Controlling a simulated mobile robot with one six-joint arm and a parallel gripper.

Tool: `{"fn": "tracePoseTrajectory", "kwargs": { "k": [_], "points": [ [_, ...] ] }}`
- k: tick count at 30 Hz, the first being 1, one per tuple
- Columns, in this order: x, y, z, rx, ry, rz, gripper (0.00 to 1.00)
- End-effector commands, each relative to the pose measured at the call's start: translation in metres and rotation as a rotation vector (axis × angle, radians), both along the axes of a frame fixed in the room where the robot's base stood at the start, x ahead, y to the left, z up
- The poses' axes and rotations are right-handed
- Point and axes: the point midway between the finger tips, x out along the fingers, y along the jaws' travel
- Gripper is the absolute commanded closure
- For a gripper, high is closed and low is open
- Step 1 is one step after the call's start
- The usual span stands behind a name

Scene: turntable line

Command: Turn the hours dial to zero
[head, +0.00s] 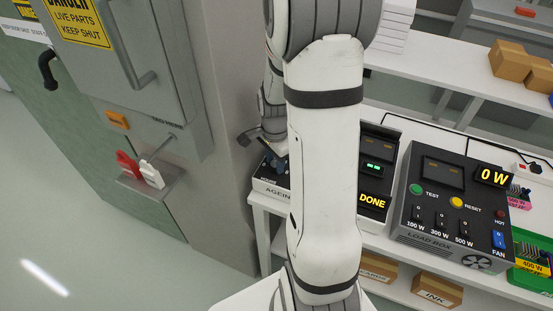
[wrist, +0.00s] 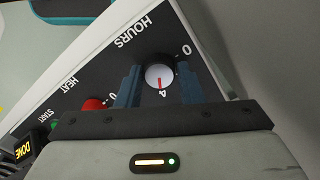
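The hours dial (wrist: 159,76) has a white cap and a red pointer turned to the printed 4. The 0 mark stands at the upper right of the dial in the wrist view. My gripper (wrist: 159,84) has one dark blue finger on each side of the dial. I cannot tell whether the fingers touch it. In the head view my gripper (head: 270,160) is over the left part of the ageing box (head: 270,187). My arm hides the middle of that box, and the dial cannot be made out there.
A red heat knob (wrist: 95,104) sits close beside the left finger, with a green start button partly hidden beyond it. A DONE display (head: 372,201) is lit. The load box (head: 440,238) stands to the right. A grey cabinet (head: 215,110) wall rises close to the left.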

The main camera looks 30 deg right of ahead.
Motion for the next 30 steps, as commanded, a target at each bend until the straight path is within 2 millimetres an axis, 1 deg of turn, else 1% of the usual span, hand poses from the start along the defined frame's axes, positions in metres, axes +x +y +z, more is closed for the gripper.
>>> {"fn": "tracePoseTrajectory", "kwargs": {
  "k": [1,8,9,15,30],
  "points": [
    [0.0002,-0.0002,0.0001,0.000,-0.001,0.000,0.71],
    [0.0007,-0.0004,0.0004,-0.001,-0.002,-0.001,0.90],
    [0.0005,-0.0056,0.0003,-0.001,-0.003,-0.005,0.91],
    [0.0008,-0.0017,0.0006,-0.001,-0.003,0.000,0.91],
    [0.0011,-0.0006,0.0006,0.000,-0.004,0.021,0.91]
  ]
}}
